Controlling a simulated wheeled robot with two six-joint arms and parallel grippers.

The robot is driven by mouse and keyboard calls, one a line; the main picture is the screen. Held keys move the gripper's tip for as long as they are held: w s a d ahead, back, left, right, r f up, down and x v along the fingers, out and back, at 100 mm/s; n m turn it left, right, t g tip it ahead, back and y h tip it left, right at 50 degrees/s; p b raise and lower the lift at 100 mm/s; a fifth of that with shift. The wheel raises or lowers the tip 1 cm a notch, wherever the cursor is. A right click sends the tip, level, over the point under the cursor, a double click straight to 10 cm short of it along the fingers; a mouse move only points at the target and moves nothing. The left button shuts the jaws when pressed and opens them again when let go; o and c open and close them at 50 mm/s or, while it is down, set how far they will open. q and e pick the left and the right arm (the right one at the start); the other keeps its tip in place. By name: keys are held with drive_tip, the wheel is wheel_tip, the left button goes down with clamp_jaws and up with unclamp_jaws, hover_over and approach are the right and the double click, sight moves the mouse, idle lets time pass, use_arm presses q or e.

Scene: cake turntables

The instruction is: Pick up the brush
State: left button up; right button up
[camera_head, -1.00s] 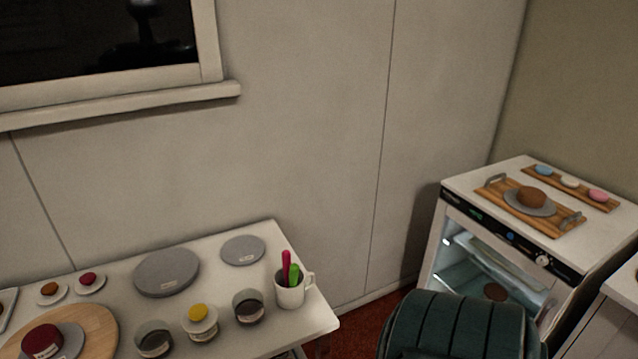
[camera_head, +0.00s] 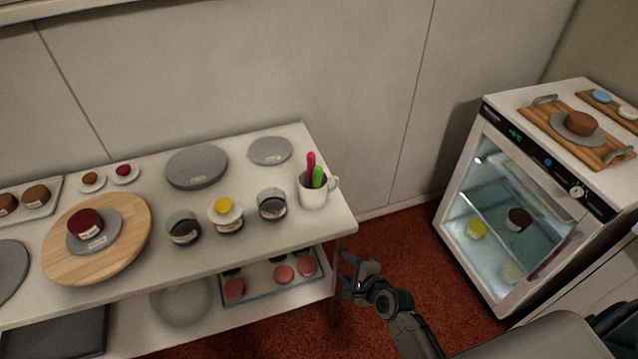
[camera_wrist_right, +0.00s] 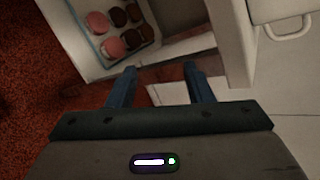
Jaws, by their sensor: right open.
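Two upright handles, one pink (camera_head: 311,165) and one green (camera_head: 317,178), stick out of a white mug (camera_head: 312,194) at the right end of the white table. Their lower ends are hidden in the mug, so I cannot tell which is the brush. My right gripper (camera_head: 348,272) is open and empty, beside the table's right end and below its top, apart from the mug. In the right wrist view its two blue fingers (camera_wrist_right: 161,88) are spread with nothing between them. My left gripper is not in view.
The white table (camera_head: 240,250) also holds jars, grey discs and a wooden turntable (camera_head: 55,262). A lower shelf carries a tray of pink and dark cakes (camera_head: 262,288). A glass-fronted cabinet (camera_head: 500,215) stands right, with red floor between.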

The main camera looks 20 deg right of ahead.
drive_tip(key=w+a+r+m+t+y, duration=0.1)
drive_tip(key=w+r+m, duration=0.15)
drive_tip(key=r, duration=0.35)
drive_tip(key=w+a+r+m+t, duration=0.1)
drive_tip(key=r+m+t, duration=0.15)
drive_tip(key=r, duration=0.35)
drive_tip(key=m+t, duration=0.2)
drive_tip(key=m, duration=0.6)
approach(320, 181)
drive_tip(key=w, duration=0.1)
drive_tip(key=x, duration=0.4)
drive_tip(key=shift+w+a, duration=0.1)
drive_tip(key=shift+a, duration=0.2)
drive_tip(key=shift+x, duration=3.1)
drive_tip(key=shift+d, duration=0.1)
drive_tip(key=shift+c, duration=0.9)
clamp_jaws()
drive_tip(key=shift+f, duration=0.1)
